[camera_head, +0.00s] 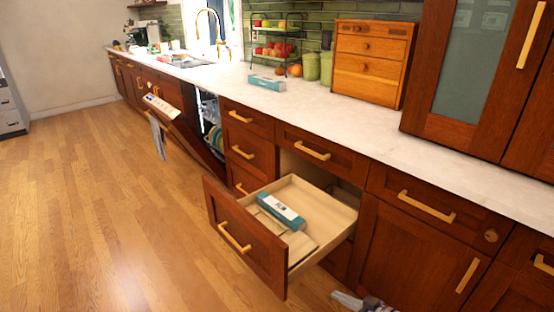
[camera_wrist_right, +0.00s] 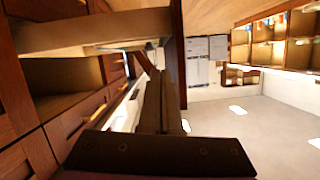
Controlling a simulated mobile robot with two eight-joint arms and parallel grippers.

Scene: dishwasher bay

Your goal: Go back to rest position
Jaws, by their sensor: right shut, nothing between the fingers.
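My right gripper (camera_head: 350,300) shows at the bottom edge of the head view, shut and empty. It is low, in front of the cabinets and to the right of the open drawer (camera_head: 247,232). In the right wrist view its dark fingers (camera_wrist_right: 160,105) point away from the camera, with the drawer's pale side (camera_wrist_right: 95,32) at the upper left. The gripper looks apart from the drawer. My left gripper is not in view.
The drawer juts out over the floor and holds a teal-and-white box (camera_head: 281,212). A similar box (camera_head: 267,83) lies on the counter (camera_head: 300,100). The dishwasher door (camera_head: 185,135) hangs partly open further left. The wooden floor (camera_head: 90,210) at left is clear.

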